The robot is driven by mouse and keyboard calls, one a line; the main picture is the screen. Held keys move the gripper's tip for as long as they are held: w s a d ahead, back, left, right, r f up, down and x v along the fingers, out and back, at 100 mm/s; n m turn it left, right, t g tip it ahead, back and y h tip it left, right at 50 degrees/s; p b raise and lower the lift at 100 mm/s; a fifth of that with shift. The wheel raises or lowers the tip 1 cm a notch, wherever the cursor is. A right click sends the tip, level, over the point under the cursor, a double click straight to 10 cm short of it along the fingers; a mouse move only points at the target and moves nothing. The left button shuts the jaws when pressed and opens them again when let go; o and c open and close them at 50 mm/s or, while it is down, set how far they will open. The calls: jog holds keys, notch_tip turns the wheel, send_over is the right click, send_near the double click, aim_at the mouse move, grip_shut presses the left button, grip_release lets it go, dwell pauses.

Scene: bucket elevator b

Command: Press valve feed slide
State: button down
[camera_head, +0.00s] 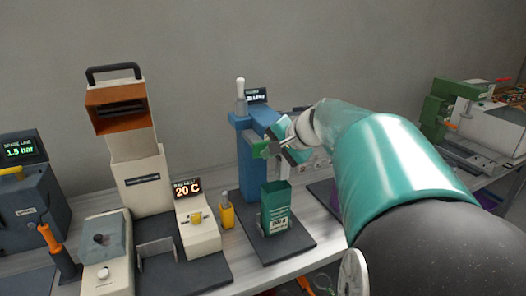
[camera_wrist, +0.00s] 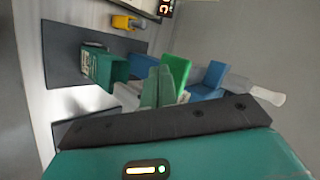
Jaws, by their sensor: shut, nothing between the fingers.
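A blue machine (camera_head: 250,160) stands on the bench with a white-tipped lever on top, and it also shows in the wrist view (camera_wrist: 211,77). My gripper (camera_head: 284,146) is shut and empty, just right of this green part. In the wrist view its fingers (camera_wrist: 158,88) are together beside the green part; I cannot tell whether they touch it. A dark green bucket (camera_head: 275,207) stands upright below.
Left of the machine are a small yellow device (camera_head: 227,211), a cream machine with an orange head (camera_head: 147,180) and a "20 C" display (camera_head: 187,188). A dark blue pressure unit (camera_head: 32,200) is at far left.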

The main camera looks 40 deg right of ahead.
jog(key=shift+w+d, duration=0.25)
jog(key=shift+w, duration=0.65)
dwell(0.8)
dwell(0.4)
jog(key=shift+s+a, duration=0.25)
jog(key=shift+s, duration=0.55)
jog(key=shift+s+a, duration=0.2)
jog(key=shift+s, duration=0.55)
jog(key=shift+s+a, duration=0.25)
jog(key=shift+s, duration=0.55)
jog(key=shift+s+a, duration=0.25)
jog(key=shift+s, duration=0.55)
jog(key=shift+s+a, duration=0.25)
jog(key=shift+s, duration=0.55)
jog(key=s+a+f+n+g, duration=0.1)
jog(key=s+a+f+n, duration=0.2)
jog(key=a, duration=0.6)
jog(key=s+a+f+n+g, duration=0.1)
jog(key=s+a+f+n, duration=0.1)
jog(key=a+n, duration=0.4)
jog(key=s+a+f+n+g+h, duration=0.1)
jog(key=s+a+f+n+g, duration=0.1)
jog(key=a, duration=1)
notch_tip(320, 180, down, 3)
jog(key=s+n, duration=0.1)
jog(key=n, duration=0.2)
jog(key=shift+s+r, duration=0.2)
jog(key=shift+s, duration=0.1)
